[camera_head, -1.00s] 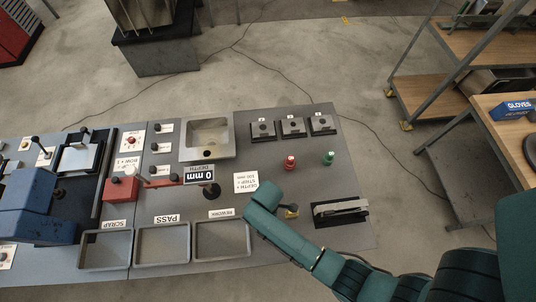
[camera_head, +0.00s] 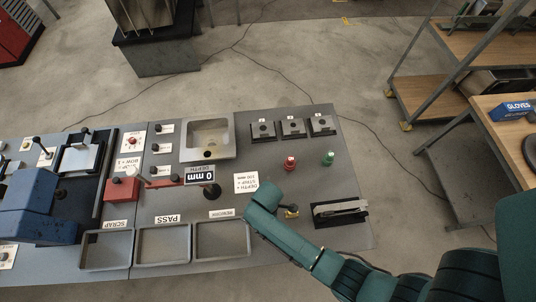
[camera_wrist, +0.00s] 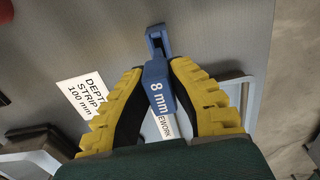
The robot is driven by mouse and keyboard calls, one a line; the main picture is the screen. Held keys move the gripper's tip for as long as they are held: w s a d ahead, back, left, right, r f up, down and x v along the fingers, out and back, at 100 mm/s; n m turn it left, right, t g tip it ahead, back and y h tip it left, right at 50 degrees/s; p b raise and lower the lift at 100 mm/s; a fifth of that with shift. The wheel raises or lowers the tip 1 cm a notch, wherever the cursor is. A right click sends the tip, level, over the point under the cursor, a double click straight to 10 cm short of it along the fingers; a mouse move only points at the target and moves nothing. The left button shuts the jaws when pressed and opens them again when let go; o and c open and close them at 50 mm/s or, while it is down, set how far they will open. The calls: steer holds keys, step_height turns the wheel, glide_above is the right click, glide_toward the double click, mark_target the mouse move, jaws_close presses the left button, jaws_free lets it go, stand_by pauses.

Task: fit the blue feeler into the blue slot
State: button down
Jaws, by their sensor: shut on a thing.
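The blue feeler (camera_wrist: 160,88), marked "8 mm", is held between the yellow fingers of my gripper (camera_wrist: 160,70) in the wrist view. Its narrow end, with a fork-like or open shape, points away from my palm over the grey bench top. In the head view my gripper (camera_head: 291,211) shows only as a small yellow patch beside my green arm, above the right part of the bench. The feeler is hidden there. I cannot make out a blue slot in either view; three dark blocks (camera_head: 292,127) with small labels stand at the bench's back right.
A red knob (camera_head: 290,163) and a green knob (camera_head: 328,158) stand behind my gripper. A black-based lever device (camera_head: 341,211) is to its right. Trays (camera_head: 222,257) line the front edge. A sink-like basin (camera_head: 208,139) and a blue machine (camera_head: 35,205) are left.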

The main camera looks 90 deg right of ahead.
steer(key=shift+f+b, duration=1.9)
steer(key=shift+f, duration=0.7)
steer(key=c, duration=1)
jaws_free()
steer(key=shift+c, duration=0.2)
steer(key=shift+r, duration=0.1)
step_height(320, 180, up, 12)
steer(key=shift+f, duration=0.1)
